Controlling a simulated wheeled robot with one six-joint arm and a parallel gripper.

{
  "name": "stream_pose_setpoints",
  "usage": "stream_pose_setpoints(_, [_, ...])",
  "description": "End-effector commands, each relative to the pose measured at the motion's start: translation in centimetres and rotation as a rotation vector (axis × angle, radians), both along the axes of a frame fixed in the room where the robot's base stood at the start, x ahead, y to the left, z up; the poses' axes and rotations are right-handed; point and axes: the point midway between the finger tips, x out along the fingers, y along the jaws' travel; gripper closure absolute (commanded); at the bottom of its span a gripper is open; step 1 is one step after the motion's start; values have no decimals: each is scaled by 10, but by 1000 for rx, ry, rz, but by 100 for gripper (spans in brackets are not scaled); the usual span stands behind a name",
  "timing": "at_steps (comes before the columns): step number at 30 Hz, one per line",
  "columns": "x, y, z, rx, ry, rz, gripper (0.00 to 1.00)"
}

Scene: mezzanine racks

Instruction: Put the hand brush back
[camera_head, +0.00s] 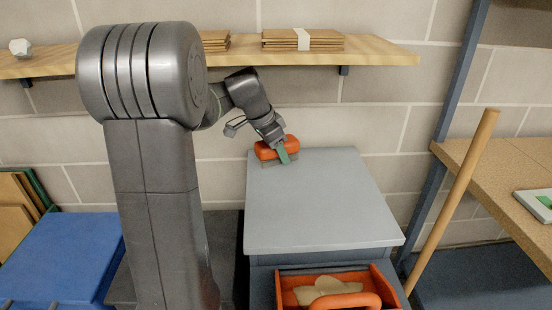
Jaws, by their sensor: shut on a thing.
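The hand brush (265,151) has an orange-red body with greyish bristles below. It is at the far left corner of a grey cabinet top (315,205). My gripper (281,150) is shut on the brush, with a green finger showing in front of it. The bristles are at or just above the cabinet top; I cannot tell whether they touch. My gripper hides part of the brush.
An orange tray (386,290) with pale items sits below the cabinet's front edge. A wooden pole (455,195) leans at the right beside a rack shelf (500,190). A wooden wall shelf (385,54) holds cardboard stacks. A blue box (65,255) stands left. Most of the cabinet top is clear.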

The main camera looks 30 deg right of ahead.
Motion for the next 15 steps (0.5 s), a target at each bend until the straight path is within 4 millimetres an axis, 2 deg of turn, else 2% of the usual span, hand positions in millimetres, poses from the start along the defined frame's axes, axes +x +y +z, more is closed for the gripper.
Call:
stream_pose_setpoints(3, [26, -14, 0, 0, 0, 0, 77])
stream_pose_setpoints(8, [51, -28, 0, 0, 1, 0, 77])
stream_pose_setpoints(10, [48, -27, -13, 1, 3, 0, 77])
stream_pose_setpoints(15, [48, -27, -24, 0, 2, 0, 77])
